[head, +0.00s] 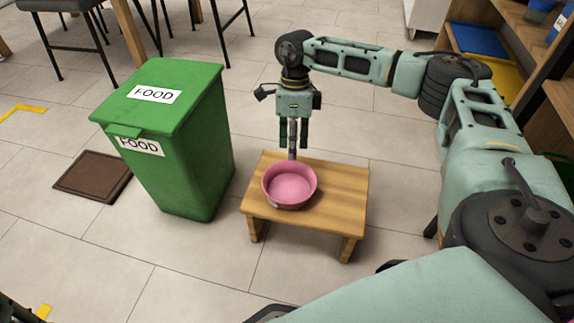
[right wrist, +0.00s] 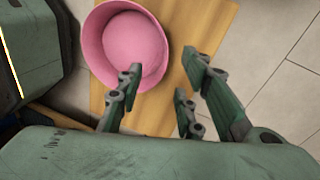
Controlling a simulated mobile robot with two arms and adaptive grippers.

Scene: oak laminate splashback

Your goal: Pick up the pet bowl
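The pink pet bowl (head: 290,187) stands upright on a low wooden stool (head: 340,190), towards its left side. My right gripper (head: 292,152) points down at the bowl's far rim in the head view. In the right wrist view the bowl (right wrist: 125,42) is at the upper left. There the right gripper (right wrist: 162,72) has its fingers spread apart with nothing between them. One finger overlaps the bowl near its rim; the others are over the wood beside it. I cannot tell whether any finger touches the rim. The left gripper's fingers do not show.
A green bin (head: 175,140) with FOOD labels stands left of the stool. Wooden shelves (head: 535,75) are at the right, and chairs (head: 62,38) at the back left. The floor in front of the stool is clear.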

